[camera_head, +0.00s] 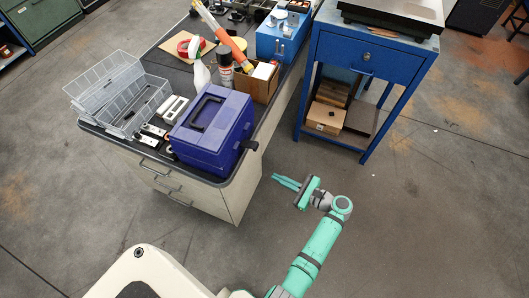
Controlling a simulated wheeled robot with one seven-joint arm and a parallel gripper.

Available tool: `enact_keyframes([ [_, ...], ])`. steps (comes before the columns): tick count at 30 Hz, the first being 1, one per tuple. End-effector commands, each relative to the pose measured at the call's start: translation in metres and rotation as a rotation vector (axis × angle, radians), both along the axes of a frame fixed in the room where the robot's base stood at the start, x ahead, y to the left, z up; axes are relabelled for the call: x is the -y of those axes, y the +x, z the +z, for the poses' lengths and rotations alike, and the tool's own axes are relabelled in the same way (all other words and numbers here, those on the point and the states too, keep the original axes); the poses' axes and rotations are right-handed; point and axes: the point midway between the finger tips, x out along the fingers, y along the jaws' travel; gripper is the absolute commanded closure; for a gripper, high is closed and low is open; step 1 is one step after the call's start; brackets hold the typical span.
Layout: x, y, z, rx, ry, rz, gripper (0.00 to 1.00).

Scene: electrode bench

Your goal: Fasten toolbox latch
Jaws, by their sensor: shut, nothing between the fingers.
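The toolbox (212,130) is a blue-purple box with a closed lid and a dark handle on top. It stands at the near right corner of the bench. A small dark tab that looks like the latch (251,146) sticks out at its right side; whether it is fastened is too small to tell. My gripper (274,179) is teal and shut, with nothing between its fingers. In the picture it is below and right of the toolbox, apart from it, beyond the bench's right edge.
The bench (118,140) also bears wire baskets (117,92), a cardboard box (262,85), a spray bottle (200,74) and a blue case (280,38). A blue cart (367,55) stands to the right. The floor (420,210) at the lower right is clear.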

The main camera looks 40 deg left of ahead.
Motion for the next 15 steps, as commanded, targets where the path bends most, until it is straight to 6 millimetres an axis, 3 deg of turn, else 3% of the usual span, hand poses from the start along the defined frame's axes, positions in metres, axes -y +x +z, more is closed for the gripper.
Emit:
enact_keyframes([
  [3, 0.013, 0.019, 0.036, -0.076, 0.068, 0.082, 1.0],
  [7, 0.025, 0.028, 0.064, -0.135, 0.114, 0.15, 1.0],
  [15, 0.033, 0.031, 0.081, -0.172, 0.14, 0.196, 1.0],
])
